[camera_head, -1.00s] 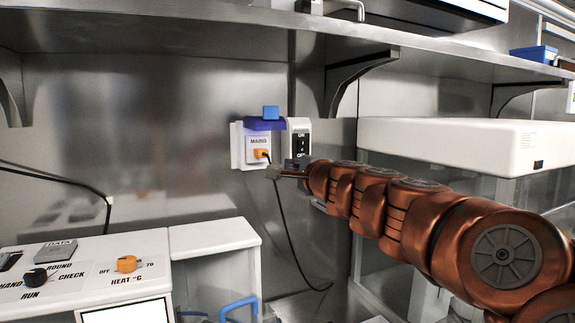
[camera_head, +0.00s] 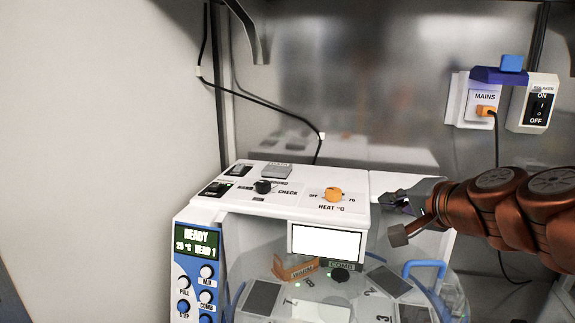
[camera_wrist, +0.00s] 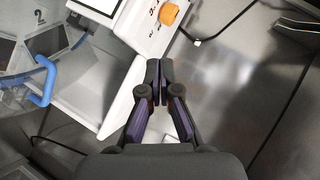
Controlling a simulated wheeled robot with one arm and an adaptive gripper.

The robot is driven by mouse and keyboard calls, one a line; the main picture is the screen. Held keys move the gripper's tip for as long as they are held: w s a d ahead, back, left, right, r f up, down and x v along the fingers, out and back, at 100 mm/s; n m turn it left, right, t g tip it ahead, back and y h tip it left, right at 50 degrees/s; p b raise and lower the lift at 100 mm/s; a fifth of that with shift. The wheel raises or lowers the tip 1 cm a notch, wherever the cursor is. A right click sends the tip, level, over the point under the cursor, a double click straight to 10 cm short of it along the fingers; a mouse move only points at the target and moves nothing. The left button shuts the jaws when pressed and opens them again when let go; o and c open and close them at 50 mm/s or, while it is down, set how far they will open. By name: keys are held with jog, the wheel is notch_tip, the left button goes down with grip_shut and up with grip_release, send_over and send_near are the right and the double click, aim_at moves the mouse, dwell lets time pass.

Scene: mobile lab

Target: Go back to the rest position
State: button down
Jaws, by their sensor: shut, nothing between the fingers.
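My gripper (camera_head: 392,206) is at the right of the head view, at the end of my copper-coloured arm. It is beside the right end of the white machine top, near the orange HEAT knob (camera_head: 333,194). In the wrist view my gripper (camera_wrist: 159,66) has its dark fingers together with nothing between them. The white machine's edge (camera_wrist: 128,95) lies just left of the fingers there. I cannot tell the exact gap between them.
The machine's display (camera_head: 196,243) reads READY. A MAINS socket (camera_head: 484,100) with an orange plug and an ON/OFF breaker (camera_head: 539,107) are on the metal wall. A black cable hangs from the plug. A blue handle (camera_head: 425,268) stands below my gripper.

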jog(key=s+a+f+n+g, duration=0.35)
jog(key=s+f, duration=0.25)
jog(key=f, duration=0.2)
jog(key=s+a+f+n+g, duration=0.3)
jog(key=s+a+f+g, duration=0.15)
jog(key=s+f, duration=0.2)
jog(key=s+d+f+n+g+h, duration=0.1)
jog(key=s+d+f+g+h, duration=0.1)
jog(key=s+f, duration=0.3)
jog(key=s+d+f+n+g+h, duration=0.2)
jog(key=s+d+f+g, duration=0.2)
jog(key=s, duration=0.9)
jog(key=shift+s+d+f+h, duration=0.25)
jog(key=shift+f+h, duration=0.15)
jog(key=shift+f, duration=0.55)
